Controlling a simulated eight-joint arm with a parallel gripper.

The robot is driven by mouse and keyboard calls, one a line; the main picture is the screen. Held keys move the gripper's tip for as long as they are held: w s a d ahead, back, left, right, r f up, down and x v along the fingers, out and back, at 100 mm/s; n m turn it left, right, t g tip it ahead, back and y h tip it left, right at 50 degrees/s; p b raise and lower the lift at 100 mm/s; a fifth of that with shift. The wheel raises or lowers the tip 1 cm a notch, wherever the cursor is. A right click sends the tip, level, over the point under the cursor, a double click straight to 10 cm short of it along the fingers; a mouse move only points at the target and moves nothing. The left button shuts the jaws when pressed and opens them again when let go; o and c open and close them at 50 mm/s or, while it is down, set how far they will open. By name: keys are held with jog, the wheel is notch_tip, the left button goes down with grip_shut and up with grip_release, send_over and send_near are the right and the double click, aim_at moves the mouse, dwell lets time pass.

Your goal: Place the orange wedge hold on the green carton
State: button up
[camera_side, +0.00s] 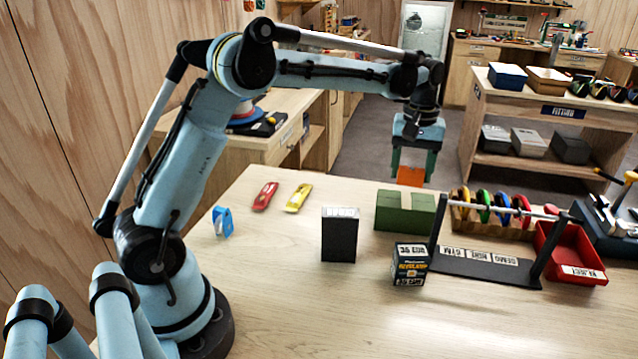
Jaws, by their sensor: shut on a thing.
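My gripper (411,163) is shut on the orange wedge hold (410,177). It holds the hold in the air, near the far edge of the table. The hold shows as a small orange block between the fingertips. The green carton (404,212) stands on the table, just below and in front of the hold in the picture. Its top looks bare. The hold appears apart from the carton, though the exact gap in depth is hard to tell.
A black box (340,235) and a small dark printed box (410,265) stand nearer. Right are a rack with coloured discs (490,210) and a red tray (572,253). Red (265,196) and yellow (298,198) items and a blue piece (222,222) lie left. The front table is clear.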

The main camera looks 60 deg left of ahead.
aim_at(406, 200)
jog(key=shift+f, duration=2.4)
jog(key=shift+f, duration=0.15)
jog(key=o, duration=1.1)
